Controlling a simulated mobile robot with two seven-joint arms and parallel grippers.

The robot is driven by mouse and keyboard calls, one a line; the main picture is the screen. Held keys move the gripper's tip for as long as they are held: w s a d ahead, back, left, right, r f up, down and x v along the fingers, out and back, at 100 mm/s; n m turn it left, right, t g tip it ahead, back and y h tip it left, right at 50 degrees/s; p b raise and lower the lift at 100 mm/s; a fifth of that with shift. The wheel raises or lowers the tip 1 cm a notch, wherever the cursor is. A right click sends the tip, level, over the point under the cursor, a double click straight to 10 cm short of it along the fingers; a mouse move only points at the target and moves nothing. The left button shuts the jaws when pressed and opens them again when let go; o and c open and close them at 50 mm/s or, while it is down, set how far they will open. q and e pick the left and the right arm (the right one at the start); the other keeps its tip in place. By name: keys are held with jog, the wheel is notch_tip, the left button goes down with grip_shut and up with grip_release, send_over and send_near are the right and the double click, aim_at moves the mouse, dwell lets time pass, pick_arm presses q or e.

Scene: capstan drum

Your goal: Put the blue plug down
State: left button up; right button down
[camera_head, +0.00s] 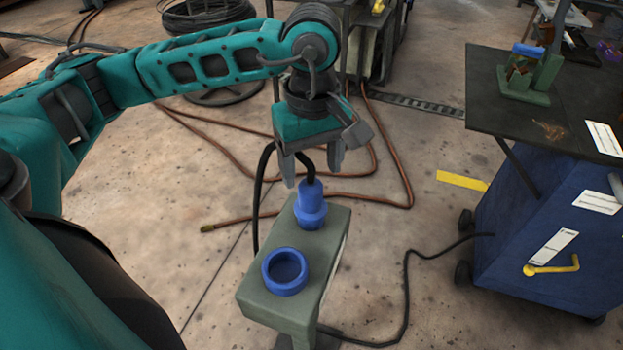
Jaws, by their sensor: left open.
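The blue plug (311,207) stands upright on the far end of a grey-green stand (253,297). A black cable comes out of its top and loops down behind the stand. A blue ring-shaped socket (285,271) sits on the near end of the same stand, with nothing in its opening. My left gripper (312,174) is open just above and behind the plug, with its fingers apart around the cable and pointing down. It looks clear of the plug's body, though the exact gap is hard to tell. My right gripper is not in view.
A blue wheeled cart (530,230) with a dark top (500,110) stands at the right, with a yellow handle (550,267). A brown hose (390,165) and black cables lie on the concrete floor. Open floor lies left of the stand.

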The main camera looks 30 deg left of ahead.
pick_arm(q)
notch_tip(320, 180, up, 5)
jog(key=shift+r+p, duration=0.3)
jog(key=shift+r, duration=0.3)
jog(key=shift+d, duration=0.1)
